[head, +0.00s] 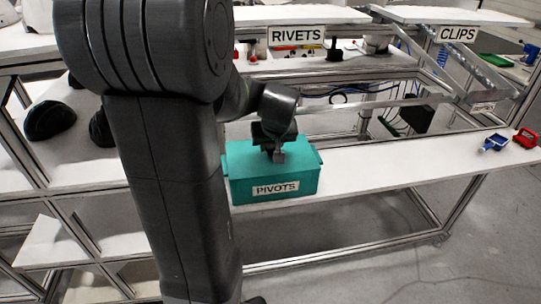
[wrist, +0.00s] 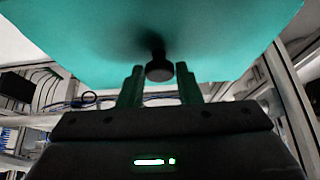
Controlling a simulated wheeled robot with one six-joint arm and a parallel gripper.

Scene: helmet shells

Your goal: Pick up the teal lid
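The teal lid (head: 243,158) lies on the teal box labelled PIVOTS (head: 240,190), on a white shelf in the head view. My gripper (head: 278,157) is right over the lid and hides part of its top. In the wrist view the teal lid (wrist: 225,35) fills the upper part, with a dark round knob (wrist: 159,70) on it. My gripper's two fingers (wrist: 160,84) stand apart, one on each side of the knob, with a visible gap on both sides. The gripper is open and holds nothing.
A blue item (head: 494,142) and a red item (head: 525,139) sit at the shelf's right end. Dark helmet shells (head: 49,120) are at the left. An upper shelf labelled RIVETS (head: 296,36) is behind.

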